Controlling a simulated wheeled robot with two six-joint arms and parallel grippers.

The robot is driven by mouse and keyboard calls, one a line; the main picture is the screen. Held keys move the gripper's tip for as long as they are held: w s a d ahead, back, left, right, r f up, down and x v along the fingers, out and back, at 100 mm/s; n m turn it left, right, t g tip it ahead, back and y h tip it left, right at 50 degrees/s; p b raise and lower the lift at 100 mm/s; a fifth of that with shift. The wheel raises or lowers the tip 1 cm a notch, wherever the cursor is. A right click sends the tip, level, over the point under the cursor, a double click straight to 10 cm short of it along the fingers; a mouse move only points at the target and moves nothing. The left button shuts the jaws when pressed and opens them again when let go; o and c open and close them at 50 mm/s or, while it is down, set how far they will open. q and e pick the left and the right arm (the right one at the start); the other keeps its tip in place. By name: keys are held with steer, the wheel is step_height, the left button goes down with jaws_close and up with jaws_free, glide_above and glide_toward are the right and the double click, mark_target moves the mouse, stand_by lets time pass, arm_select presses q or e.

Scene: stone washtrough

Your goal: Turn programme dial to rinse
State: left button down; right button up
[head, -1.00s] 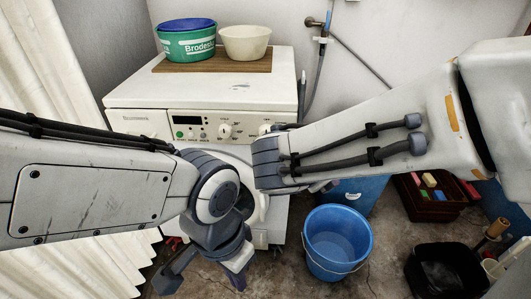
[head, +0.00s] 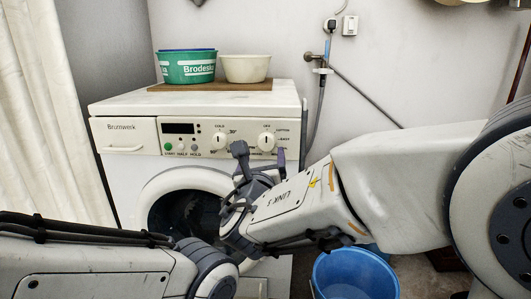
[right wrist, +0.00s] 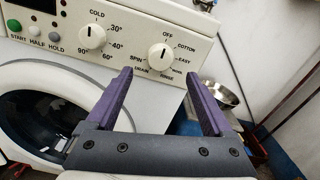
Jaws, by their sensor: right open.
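The programme dial (head: 266,141) is the right-hand round white knob on the washing machine's panel. In the right wrist view the dial (right wrist: 161,57) has OFF, COTTON, EASY, RINSE, DRAIN and SPIN around it. Its mark seems to point up, near OFF; I cannot tell exactly. My right gripper (head: 260,152) is open and empty in front of the panel, just below the dial. In the right wrist view its purple fingers (right wrist: 162,78) stand apart, with the dial centred beyond the gap. My left arm shows at the lower left; its gripper is out of view.
A temperature dial (right wrist: 92,37) and several buttons lie left on the same panel. The round door (head: 190,215) is below. A green tub (head: 187,68) and cream bowl (head: 245,68) stand on top. A blue bucket (head: 355,275) is on the floor at right.

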mark_target(266, 143)
steer(key=w, duration=0.2)
steer(key=w+b, duration=0.1)
steer(key=w, duration=0.2)
steer(key=w+b, duration=0.1)
steer(key=w, duration=0.2)
steer(key=shift+w+d, duration=0.1)
steer(key=shift+d, duration=0.25)
